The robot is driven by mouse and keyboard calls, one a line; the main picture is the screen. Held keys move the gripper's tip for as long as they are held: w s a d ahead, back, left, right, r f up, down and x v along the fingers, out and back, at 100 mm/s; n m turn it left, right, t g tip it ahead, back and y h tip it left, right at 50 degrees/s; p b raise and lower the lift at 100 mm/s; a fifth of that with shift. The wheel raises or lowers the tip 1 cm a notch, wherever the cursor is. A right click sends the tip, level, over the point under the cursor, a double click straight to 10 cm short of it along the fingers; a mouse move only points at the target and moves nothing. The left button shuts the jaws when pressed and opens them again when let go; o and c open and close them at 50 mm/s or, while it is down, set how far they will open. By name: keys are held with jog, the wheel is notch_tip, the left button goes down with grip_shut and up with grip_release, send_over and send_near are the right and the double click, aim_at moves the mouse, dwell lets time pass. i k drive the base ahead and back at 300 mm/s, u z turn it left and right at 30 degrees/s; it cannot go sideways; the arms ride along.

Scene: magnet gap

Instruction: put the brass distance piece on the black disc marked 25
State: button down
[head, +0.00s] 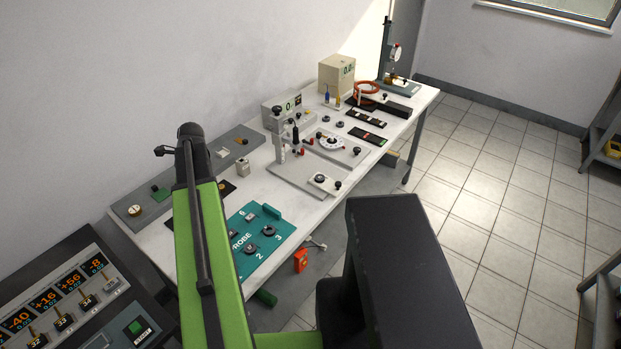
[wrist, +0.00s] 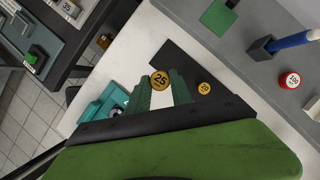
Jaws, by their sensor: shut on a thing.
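In the wrist view my gripper (wrist: 165,82) has green fingers, shut on a round brass piece (wrist: 160,80) marked 25 at their tips. Beneath it lies a black mat (wrist: 182,62), with a smaller brass piece (wrist: 204,88) marked 20 to the right. In the head view my gripper is hidden behind my green arm, and only part of the black mat (head: 228,187) shows. Small dark discs (head: 340,124) sit farther along the bench, but I cannot read their marks. I cannot make out a black disc marked 25 in either view.
The white bench (head: 258,183) holds a teal PROBE board (head: 262,262), a grey plate with a post (head: 300,180), and dark strips (head: 367,134) farther off. A beige box (head: 337,75) stands at the back. A control panel (head: 75,300) is at lower left. Tiled floor lies right.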

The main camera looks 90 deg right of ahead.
aim_at(320, 177)
jog(key=u, duration=0.15)
jog(key=k, duration=2.1)
jog(key=z, duration=1.05)
